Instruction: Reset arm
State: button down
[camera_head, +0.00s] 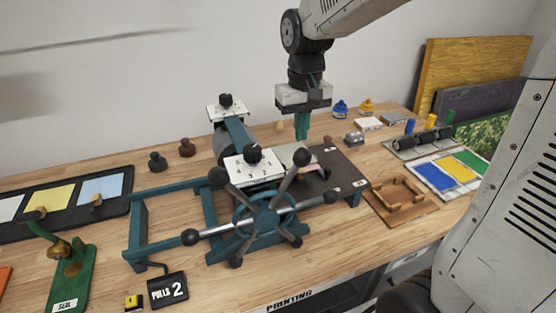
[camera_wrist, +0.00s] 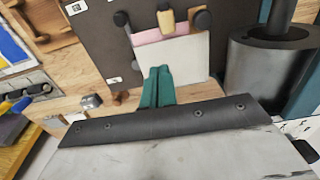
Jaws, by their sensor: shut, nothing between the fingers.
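My gripper (camera_head: 302,126) hangs from the arm, fingers pointing down, above the back of the wooden bench. Its teal fingers are together with nothing between them. In the wrist view the closed fingers (camera_wrist: 157,86) show in front of a pale plate on the dark press bed. The teal press (camera_head: 265,210) with a spoked handwheel stands in front of and left of the gripper. Its dark bed (camera_head: 335,174) lies to the right of the wheel, with a pale plate and a pink strip at its back. Contact between fingers and bench is not visible.
A black tray with coloured sheets (camera_head: 122,208) and a green seal press (camera_head: 72,270) are at left. A "PULLS 2" sign (camera_head: 167,290) stands at the front. Right are a wooden frame (camera_head: 400,204), ink swatches (camera_head: 452,172) and leaning boards (camera_head: 470,70). Open air surrounds the arm above the bench.

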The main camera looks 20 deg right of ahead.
jog(key=s+d+r+t, duration=0.1)
jog(key=s+r, duration=0.2)
jog(key=s, duration=2)
jog(key=shift+d, duration=0.15)
jog(key=shift+r, duration=0.1)
dwell(0.6)
